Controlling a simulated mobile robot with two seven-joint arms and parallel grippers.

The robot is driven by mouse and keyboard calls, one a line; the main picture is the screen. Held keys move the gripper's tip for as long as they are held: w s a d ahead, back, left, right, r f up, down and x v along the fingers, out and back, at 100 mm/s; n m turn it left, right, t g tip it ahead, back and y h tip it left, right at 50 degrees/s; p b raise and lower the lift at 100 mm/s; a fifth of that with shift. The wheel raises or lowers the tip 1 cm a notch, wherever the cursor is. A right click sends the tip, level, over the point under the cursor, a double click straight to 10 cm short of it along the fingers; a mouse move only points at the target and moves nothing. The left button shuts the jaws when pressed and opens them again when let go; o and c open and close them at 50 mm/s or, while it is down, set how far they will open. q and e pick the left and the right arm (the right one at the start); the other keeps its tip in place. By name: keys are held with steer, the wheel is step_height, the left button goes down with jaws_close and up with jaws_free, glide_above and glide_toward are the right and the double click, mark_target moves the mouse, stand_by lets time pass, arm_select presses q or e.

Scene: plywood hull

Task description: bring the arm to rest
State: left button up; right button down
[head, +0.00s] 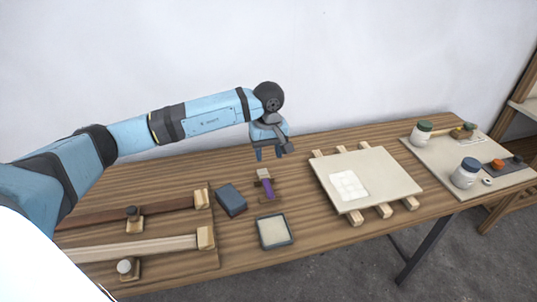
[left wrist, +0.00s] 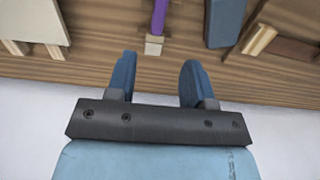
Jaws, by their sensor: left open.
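My left arm reaches in from the left in the head view, out over the workbench (head: 310,238). Its left gripper (head: 268,155) is above the bench near the back edge, fingers pointing down. The left wrist view shows its two blue fingers (left wrist: 156,70) apart with nothing between them. A tool with a purple handle (head: 267,187) lies on the bench below and in front of the gripper, apart from it. It also shows in the left wrist view (left wrist: 159,18). My right gripper is in neither view.
A dark blue block (head: 231,200) and a shallow square tray (head: 274,231) lie near the tool. A pale board (head: 393,178) rests on wooden strips to the right. Wooden rails (head: 140,248) lie at left.

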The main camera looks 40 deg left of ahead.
arm_select(q)
steer(key=shift+d, duration=0.1)
steer(key=s+d+f+n+g+h+p, duration=0.1)
steer(key=s+d+f+n+h+p, duration=0.25)
steer(key=d, duration=0.65)
steer(key=s+d+r+n+g+h, duration=0.1)
steer(key=s+d+n+h, duration=0.1)
steer(key=s+d+h, duration=0.6)
steer(key=d+r+n+t+h+p, duration=0.2)
steer(key=d+r+n+t+h, duration=0.2)
steer(key=d+n+t+h, duration=0.65)
steer(key=s+a+f+m+t+y+p, duration=0.1)
steer(key=s+a+f+m+y, duration=0.5)
steer(key=m, duration=0.8)
steer(key=s+a+f+m+t+y+p, duration=0.1)
steer(key=s+a+f+m+y+p, duration=0.3)
steer(key=s+f+m+y, duration=0.5)
steer(key=a+m+y, duration=0.1)
steer(key=m+y, duration=0.2)
steer(key=m, duration=0.3)
steer(key=shift+s+a+f+y, duration=0.25)
steer(key=shift+a+f+y, duration=0.1)
steer(key=shift+f+y, duration=0.05)
